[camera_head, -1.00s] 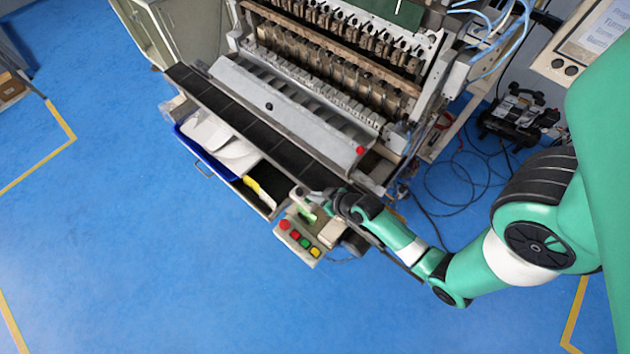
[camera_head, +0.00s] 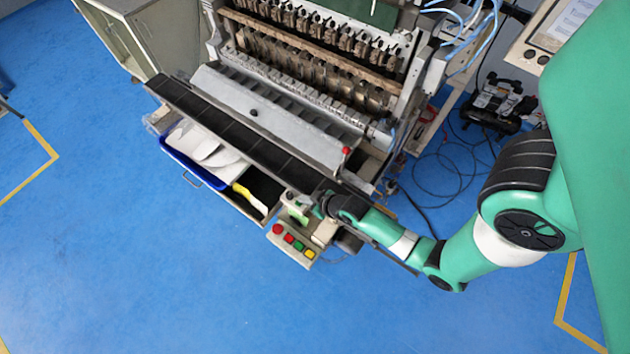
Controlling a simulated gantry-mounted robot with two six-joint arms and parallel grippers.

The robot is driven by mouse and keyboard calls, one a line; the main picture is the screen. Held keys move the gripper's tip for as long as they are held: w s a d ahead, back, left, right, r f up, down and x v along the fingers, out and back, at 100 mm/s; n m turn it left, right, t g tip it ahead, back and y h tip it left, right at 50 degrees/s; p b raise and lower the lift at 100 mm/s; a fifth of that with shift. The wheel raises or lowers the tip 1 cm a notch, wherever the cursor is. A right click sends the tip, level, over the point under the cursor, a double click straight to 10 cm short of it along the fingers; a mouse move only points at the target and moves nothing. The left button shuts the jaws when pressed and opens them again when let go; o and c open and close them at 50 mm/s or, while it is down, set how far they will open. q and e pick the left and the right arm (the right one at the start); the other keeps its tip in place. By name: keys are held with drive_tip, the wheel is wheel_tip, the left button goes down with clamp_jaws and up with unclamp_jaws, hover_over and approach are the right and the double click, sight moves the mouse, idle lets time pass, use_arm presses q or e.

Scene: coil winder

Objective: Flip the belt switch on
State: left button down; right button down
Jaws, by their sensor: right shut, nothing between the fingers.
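The black belt (camera_head: 225,127) runs along the front of the coil winder. At its lower right end is a small pale box (camera_head: 294,198) with dark round details on top; the belt switch itself is too small to make out and may be partly hidden by my gripper. My right gripper (camera_head: 305,211) is shut and empty, low beside this box, its fingers pointing left. I cannot tell whether it touches the box or a switch. My left gripper is not in view.
A button panel (camera_head: 291,245) with red, green and yellow buttons lies just below the gripper. A blue tray (camera_head: 190,168) with white pieces and a yellow-handled tool (camera_head: 248,196) sit left of it. A red knob (camera_head: 346,150) stands above right. Blue floor is clear at lower left.

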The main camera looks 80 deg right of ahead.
wheel_tip(320, 180, up, 4)
drive_tip(key=p, duration=0.3)
drive_tip(key=shift+s+f, duration=0.1)
drive_tip(key=d+p+v, duration=0.1)
drive_tip(key=v, duration=0.9)
drive_tip(key=shift+s+d, duration=0.3)
